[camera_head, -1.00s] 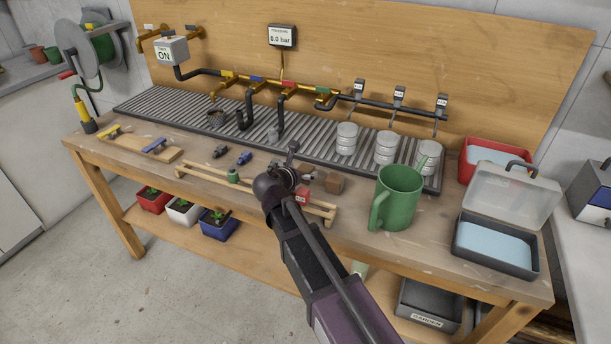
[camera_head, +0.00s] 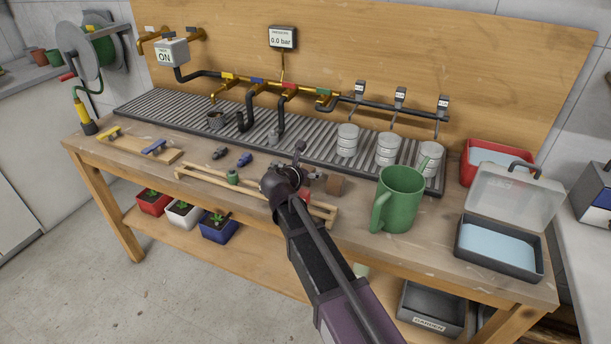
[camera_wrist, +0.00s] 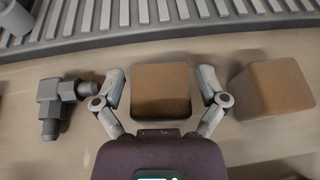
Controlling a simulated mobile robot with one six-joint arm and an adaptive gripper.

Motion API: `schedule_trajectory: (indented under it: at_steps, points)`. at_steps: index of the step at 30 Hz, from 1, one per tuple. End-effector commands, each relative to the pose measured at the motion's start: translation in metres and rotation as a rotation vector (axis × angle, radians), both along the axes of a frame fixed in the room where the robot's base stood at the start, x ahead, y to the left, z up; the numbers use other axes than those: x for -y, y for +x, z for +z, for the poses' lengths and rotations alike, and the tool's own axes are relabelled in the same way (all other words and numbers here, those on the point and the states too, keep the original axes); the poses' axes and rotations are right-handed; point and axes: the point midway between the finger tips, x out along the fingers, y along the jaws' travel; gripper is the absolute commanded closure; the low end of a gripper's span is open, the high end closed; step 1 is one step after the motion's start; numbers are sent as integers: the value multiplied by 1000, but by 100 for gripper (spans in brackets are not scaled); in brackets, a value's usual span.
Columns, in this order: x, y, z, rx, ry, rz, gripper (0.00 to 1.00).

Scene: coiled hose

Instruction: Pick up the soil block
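Two brown soil blocks show in the wrist view. One block (camera_wrist: 162,92) lies between the fingers of my gripper (camera_wrist: 161,82), and the other block (camera_wrist: 274,88) lies to the right, outside the right finger. My gripper is open, with a finger on each side of the nearer block and a narrow gap visible on both sides. In the head view, one brown block (camera_head: 335,185) shows on the bench right of my gripper; the other is mostly hidden by my wrist and gripper.
A grey elbow fitting (camera_wrist: 60,102) lies left of the left finger. A ribbed drain grate (camera_head: 190,108) runs behind. A green jug (camera_head: 400,198) stands to the right, and a wooden rack (camera_head: 210,180) lies left of my wrist. Three grey cans (camera_head: 388,148) stand on the grate.

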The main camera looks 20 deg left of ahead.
Motion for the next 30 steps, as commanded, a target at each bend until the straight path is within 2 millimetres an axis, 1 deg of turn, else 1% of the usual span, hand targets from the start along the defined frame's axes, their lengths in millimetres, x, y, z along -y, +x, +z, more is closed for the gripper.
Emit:
schedule_trajectory:
  at_steps: [1,2,3,5,6,20,26,30]
  points:
    - [0,0,0,0,0,0,39]
    - [0,0,0,0,0,0,48]
    - [0,0,0,0,0,0,59]
    - [0,0,0,0,0,0,77]
    - [0,0,0,0,0,-1,83]
    - [1,1,3,0,1,-1,84]
    - [1,1,13,0,0,-2,84]
    - [1,1,24,0,0,-2,84]
